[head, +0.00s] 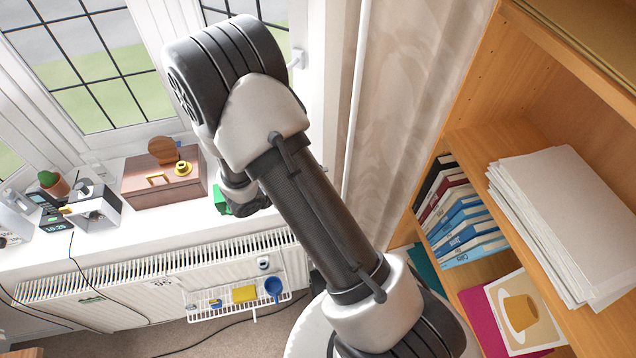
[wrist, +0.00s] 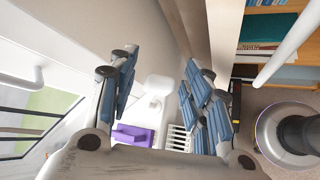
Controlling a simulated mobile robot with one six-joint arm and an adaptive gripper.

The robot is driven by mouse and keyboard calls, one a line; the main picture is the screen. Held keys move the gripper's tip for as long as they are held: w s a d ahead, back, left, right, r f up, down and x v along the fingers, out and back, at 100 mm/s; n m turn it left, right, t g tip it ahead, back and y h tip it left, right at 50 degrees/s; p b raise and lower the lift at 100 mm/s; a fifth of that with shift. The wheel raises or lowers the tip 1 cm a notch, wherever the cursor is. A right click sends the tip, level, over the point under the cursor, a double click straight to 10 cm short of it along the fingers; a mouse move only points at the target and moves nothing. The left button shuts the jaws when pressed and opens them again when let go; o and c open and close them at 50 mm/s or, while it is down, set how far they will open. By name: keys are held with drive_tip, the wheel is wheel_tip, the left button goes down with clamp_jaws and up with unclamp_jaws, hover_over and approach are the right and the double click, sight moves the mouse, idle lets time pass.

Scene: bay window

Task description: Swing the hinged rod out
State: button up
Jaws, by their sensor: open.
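A slim white rod (head: 354,110), which I take to be the hinged rod, hangs nearly upright in front of the pale curtain in the head view. A white rod (wrist: 287,48), likely the same one, slants across the upper right of the wrist view. Its hinge is not clear in either view. My gripper (wrist: 162,62) is open, with nothing between its fingers. It is left of the rod and apart from it. In the head view my own arm hides most of the gripper, which shows only as a dark part above the sill's right end.
A radiator (head: 130,285) with a wire rack (head: 235,300) is below. A bookcase (head: 470,140) stands right. A window handle (wrist: 25,78) is left of my gripper.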

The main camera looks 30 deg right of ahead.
drive_tip(key=shift+c, duration=0.4)
clamp_jaws()
drive_tip(key=shift+f, duration=0.1)
idle(0.4)
